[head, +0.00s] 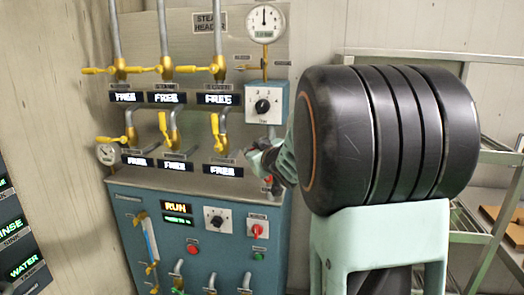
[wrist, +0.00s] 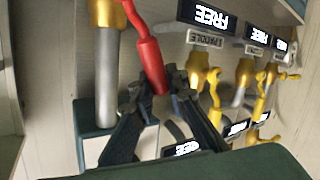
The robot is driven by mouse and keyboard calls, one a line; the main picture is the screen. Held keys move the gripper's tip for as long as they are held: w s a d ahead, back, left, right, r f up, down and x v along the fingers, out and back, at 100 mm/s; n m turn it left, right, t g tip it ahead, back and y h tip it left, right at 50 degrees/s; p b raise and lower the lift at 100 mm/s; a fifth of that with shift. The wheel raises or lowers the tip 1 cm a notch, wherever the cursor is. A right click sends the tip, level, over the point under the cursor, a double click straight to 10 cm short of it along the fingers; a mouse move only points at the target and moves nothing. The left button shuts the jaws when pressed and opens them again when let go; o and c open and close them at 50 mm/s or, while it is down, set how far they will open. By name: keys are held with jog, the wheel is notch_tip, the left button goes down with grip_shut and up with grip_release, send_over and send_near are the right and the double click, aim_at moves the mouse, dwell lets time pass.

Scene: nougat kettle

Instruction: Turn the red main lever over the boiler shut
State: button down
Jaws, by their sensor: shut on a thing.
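The red lever (wrist: 148,55) shows in the wrist view. It slants from a brass valve body (wrist: 106,12) on a thick grey pipe (wrist: 107,75) down to my gripper (wrist: 157,88). The two dark fingers are shut around its free end. In the head view my gripper (head: 257,151) is at the right edge of the steam panel, below the blue dial box. My wrist and forearm hide most of the lever and its valve there. The boiler cabinet (head: 150,200) stands below, blue, with a lit RUN display (head: 178,207).
Several yellow-handled valves (head: 165,70) with FREE displays (head: 166,98) fill the panel left of my gripper. A round gauge (head: 265,22) and a blue dial box (head: 263,104) sit above it. A metal shelf rack (head: 490,200) stands at the right.

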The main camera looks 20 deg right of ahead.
jog(key=w+a+f+n+g+h+b, duration=0.3)
jog(key=a+f+n+g+h+b, duration=0.2)
jog(key=f+n+g+b, duration=0.1)
jog(key=shift+w+f+n+b, duration=0.2)
jog(key=shift+f+n+b, duration=0.6)
jog(key=shift+f+b, duration=0.7)
jog(key=shift+f+h+p, duration=0.25)
jog(key=shift+h+p, duration=0.05)
jog(key=c, duration=1.9)
grip_release()
jog(key=v, duration=1.2)
